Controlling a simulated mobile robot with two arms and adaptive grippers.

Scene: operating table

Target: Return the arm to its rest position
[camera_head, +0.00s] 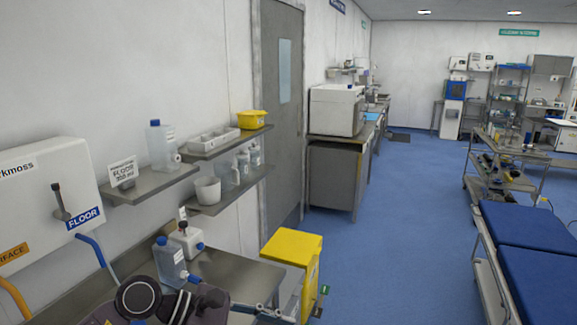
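Dark rounded parts with a black disc (138,297), probably my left arm, show at the bottom left edge in front of the steel bench. I cannot make out two fingertips there, so whether the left gripper is open or shut does not show. A thin grey jointed piece (265,312) extends to the right of these parts, low in the picture; I cannot tell whether it belongs to my arm. My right arm and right gripper are not in view. No held object can be made out.
The steel bench (232,272) carries a bottle (170,262) with a blue cap and a white container (186,240). Wall shelves (228,194) hang above. A yellow bin (292,247) stands beside the bench. A blue-padded table (530,228) is at right, with open floor (400,225) between.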

